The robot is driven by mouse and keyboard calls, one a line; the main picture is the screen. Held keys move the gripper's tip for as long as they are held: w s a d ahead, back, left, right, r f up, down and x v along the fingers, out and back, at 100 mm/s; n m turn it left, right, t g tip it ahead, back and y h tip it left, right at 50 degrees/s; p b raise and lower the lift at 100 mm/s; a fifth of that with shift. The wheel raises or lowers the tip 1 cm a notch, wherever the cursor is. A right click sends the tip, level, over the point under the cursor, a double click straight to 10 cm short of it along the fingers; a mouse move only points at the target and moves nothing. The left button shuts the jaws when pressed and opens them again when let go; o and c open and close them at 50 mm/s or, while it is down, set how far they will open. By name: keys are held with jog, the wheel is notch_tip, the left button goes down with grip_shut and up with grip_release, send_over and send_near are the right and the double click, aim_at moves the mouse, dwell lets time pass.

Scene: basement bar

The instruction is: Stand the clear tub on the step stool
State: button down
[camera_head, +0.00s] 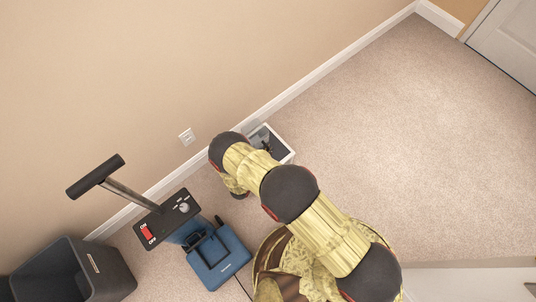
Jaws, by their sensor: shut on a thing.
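My arm reaches out toward the wall, and my gripper (267,146) shows as a small dark shape past the arm's far joint. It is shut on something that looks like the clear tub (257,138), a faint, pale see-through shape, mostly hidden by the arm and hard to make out. A low, white-edged thing with a grey top (289,156), apparently the step stool, stands on the carpet by the wall, right under or behind the gripper. My arm covers its near left part. I cannot tell whether the tub touches it.
A blue and black machine (218,262) with a T-handle and an on/off panel (167,219) stands left of my arm. A dark bin (78,271) is at the lower left. The wall with its white baseboard (330,67) runs behind. Carpet to the right is clear.

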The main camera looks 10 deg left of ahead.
jog(key=shift+f+b, duration=0.5)
jog(key=shift+f, duration=1.25)
jog(key=c, duration=2)
grip_release()
jog(key=shift+f, duration=0.1)
jog(key=shift+o, duration=0.5)
jog(key=p+v, duration=0.3)
jog(key=v, duration=0.9)
jog(key=shift+p, duration=0.35)
